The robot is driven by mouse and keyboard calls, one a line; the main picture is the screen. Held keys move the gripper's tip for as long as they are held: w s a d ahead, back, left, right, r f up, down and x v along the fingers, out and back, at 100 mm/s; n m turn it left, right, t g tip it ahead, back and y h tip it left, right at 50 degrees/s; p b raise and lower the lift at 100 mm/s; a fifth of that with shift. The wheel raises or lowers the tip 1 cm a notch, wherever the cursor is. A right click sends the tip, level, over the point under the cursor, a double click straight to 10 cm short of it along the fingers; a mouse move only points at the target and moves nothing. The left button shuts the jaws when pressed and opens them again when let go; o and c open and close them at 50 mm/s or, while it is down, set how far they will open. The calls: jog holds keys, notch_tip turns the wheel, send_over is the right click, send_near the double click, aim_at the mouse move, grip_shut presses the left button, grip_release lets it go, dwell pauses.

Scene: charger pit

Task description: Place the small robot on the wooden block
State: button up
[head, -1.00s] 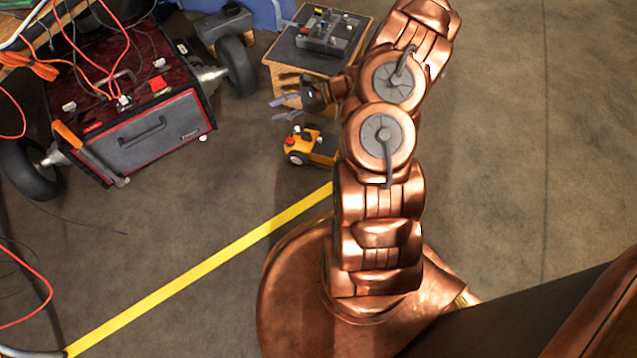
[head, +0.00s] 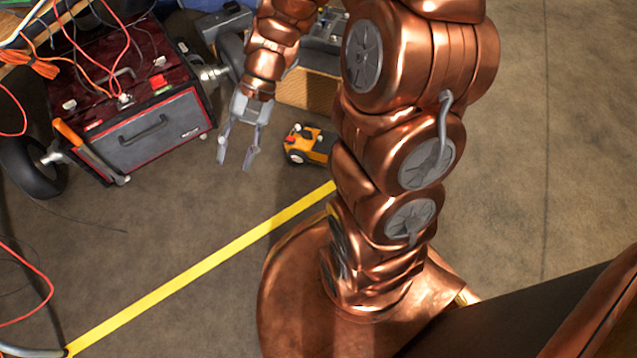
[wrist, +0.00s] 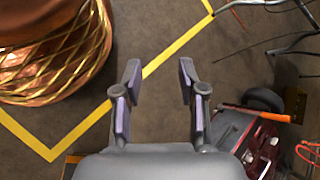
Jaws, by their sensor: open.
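The small robot (head: 310,147), orange-yellow with dark wheels and a red knob, stands on the floor in the head view, partly covered by my arm at its right. The wooden block (head: 306,92) is behind it, largely hidden by my arm. My gripper (head: 236,158) is open and empty, pointing down to the left of the small robot and apart from it. In the wrist view my gripper (wrist: 160,72) has bare floor between its fingers. A small orange patch at that view's lower left edge may be the small robot; I cannot tell.
A red and grey wheeled machine (head: 155,140) with orange cables stands left of my gripper. A grey tray (head: 325,35) with small parts sits on the wooden block. A yellow floor line (head: 200,270) crosses the front. The floor at the right is clear.

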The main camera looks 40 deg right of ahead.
jog(key=s+d+r+n+h, duration=0.2)
jog(key=s+d+n+h, duration=0.1)
jog(key=s, duration=0.5)
jog(key=s+d+r+n+h, duration=0.1)
jog(key=s+d+n+h, duration=0.2)
jog(key=s+h, duration=0.2)
jog(key=shift+s+d+r+n+h, duration=0.3)
jog(key=shift+s+d+r, duration=0.1)
jog(key=shift+s, duration=1.5)
